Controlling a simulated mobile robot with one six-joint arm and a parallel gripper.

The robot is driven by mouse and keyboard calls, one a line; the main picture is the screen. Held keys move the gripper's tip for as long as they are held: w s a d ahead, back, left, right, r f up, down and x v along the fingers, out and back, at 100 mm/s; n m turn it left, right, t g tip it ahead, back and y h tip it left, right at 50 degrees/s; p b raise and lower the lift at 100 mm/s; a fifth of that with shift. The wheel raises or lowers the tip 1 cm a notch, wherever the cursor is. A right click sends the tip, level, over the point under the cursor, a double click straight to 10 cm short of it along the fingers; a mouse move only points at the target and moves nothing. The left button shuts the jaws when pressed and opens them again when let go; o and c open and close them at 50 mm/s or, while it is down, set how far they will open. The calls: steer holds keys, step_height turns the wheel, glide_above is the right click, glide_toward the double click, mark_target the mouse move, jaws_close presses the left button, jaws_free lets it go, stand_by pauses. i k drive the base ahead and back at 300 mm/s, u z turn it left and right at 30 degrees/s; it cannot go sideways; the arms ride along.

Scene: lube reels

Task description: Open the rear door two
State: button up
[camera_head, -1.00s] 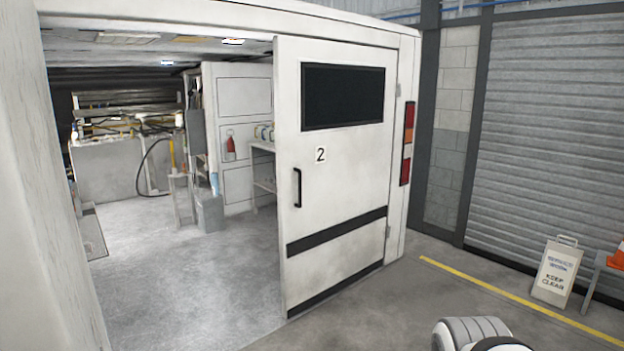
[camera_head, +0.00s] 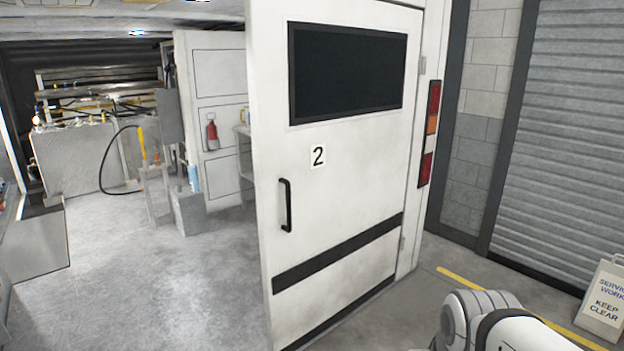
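The rear door two (camera_head: 345,200) is a white panel marked with a black "2", with a dark window and a dark lower stripe. Its hinges are on the right side. It appears partly swung, with the body's interior visible past its left edge. A black vertical bar handle (camera_head: 286,205) sits near that left edge. My arm shows at the bottom right, low and right of the handle and apart from the door. My gripper is out of view.
A "service work keep clear" sign (camera_head: 604,303) stands at the far right by a yellow floor line (camera_head: 470,283). Inside, a grey box (camera_head: 188,212), a stand and hoses occupy the left. The grey floor (camera_head: 150,280) left of the door is clear.

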mark_target(333, 84)
steer(key=z, duration=0.1)
steer(key=i, duration=1.4)
steer(key=z, duration=0.1)
